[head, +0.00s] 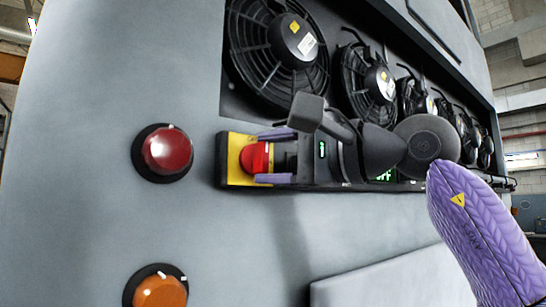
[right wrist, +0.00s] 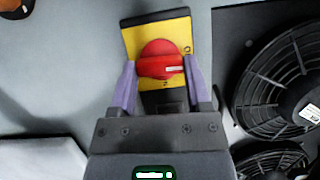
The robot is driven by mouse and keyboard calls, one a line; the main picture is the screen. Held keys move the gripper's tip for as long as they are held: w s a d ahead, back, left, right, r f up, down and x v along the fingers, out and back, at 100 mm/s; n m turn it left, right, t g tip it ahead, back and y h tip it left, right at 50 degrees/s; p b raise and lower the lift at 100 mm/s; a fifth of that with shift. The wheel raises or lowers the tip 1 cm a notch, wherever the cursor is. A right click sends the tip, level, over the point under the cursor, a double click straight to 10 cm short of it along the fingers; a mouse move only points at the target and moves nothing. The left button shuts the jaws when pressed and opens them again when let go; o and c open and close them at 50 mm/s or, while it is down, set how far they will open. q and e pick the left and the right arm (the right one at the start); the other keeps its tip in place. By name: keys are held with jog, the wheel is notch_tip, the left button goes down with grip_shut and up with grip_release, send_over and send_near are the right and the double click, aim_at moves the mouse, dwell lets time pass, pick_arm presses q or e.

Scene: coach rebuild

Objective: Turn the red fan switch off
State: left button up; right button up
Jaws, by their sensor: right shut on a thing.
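The red fan switch (head: 257,157) is a rotary knob on a yellow plate (head: 238,160) with a black edge, set on the grey coach panel below the fans. In the right wrist view, the red knob (right wrist: 158,66) has a raised bar lying nearly crosswise, with a white mark at its right end. Small letters on the plate are too small to read surely. My right gripper (head: 271,158) has its purple fingers on either side of the knob and is shut on it. The fingers also show in the right wrist view (right wrist: 160,82). My left gripper is not in view.
Several black fans (head: 277,50) line the recess above and behind my right arm. The panel around the lamps is otherwise bare.

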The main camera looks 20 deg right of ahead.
jog(key=shift+n, duration=0.4)
jog(key=o, duration=1.3)
jog(key=shift+s, duration=0.1)
jog(key=b+v, duration=0.3)
jog(key=v, duration=0.6)
jog(key=shift+s+d+r, duration=0.1)
jog(key=shift+s+d, duration=0.15)
jog(key=shift+d, duration=0.1)
